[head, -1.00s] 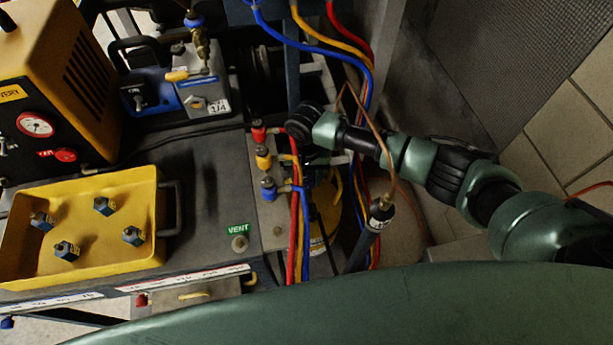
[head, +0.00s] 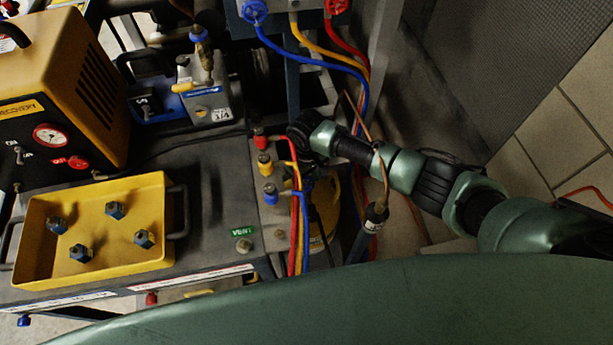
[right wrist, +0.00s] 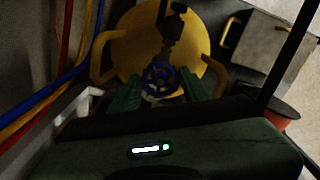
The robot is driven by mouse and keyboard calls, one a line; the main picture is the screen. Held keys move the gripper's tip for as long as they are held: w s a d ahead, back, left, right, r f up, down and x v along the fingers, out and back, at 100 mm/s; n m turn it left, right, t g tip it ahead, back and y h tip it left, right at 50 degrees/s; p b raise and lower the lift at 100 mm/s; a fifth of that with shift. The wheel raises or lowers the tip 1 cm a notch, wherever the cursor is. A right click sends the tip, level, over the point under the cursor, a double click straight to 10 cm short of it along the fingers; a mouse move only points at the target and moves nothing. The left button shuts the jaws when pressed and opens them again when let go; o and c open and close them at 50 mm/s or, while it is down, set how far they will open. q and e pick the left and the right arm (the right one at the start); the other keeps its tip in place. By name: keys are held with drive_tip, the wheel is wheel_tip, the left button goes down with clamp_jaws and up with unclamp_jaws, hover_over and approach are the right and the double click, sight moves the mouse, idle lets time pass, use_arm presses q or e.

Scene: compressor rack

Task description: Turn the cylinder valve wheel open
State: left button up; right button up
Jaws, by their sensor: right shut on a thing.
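In the right wrist view, the cylinder valve wheel (right wrist: 157,72) is a small blue spoked wheel in front of the yellow cylinder (right wrist: 128,52). My right gripper's green fingers (right wrist: 160,84) stand on either side of the wheel and are shut on it. In the head view, my right arm reaches in from the right to the top of the yellow cylinder (head: 325,208), beside the rack. The wheel is hidden there by my wrist and the hoses, and the fingers are too dark to make out. My left gripper is out of view.
Red, yellow and blue hoses (head: 297,225) hang close left of my right wrist. A black-handled probe (head: 368,230) on a copper line is just below my forearm. A yellow tray (head: 100,265) with several fittings and an orange recovery unit (head: 75,85) stand on the left.

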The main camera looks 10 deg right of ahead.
drive_tip(key=n, duration=0.3)
drive_tip(key=shift+r+p, duration=0.1)
drive_tip(key=shift+p, duration=0.25)
drive_tip(key=n, duration=0.3)
drive_tip(key=shift+w+n, duration=0.1)
drive_tip(key=shift+n, duration=0.2)
drive_tip(key=n, duration=0.6)
drive_tip(key=shift+w+d, duration=0.1)
drive_tip(key=shift+w, duration=0.05)
drive_tip(key=n, duration=0.6)
drive_tip(key=shift+w+n, duration=0.1)
drive_tip(key=shift+n, duration=0.3)
drive_tip(key=n+b, duration=0.1)
drive_tip(key=n, duration=0.2)
drive_tip(key=shift+n+b, duration=0.4)
drive_tip(key=shift+n, duration=1.5)
drive_tip(key=o, duration=1.4)
drive_tip(key=shift+c, duration=0.2)
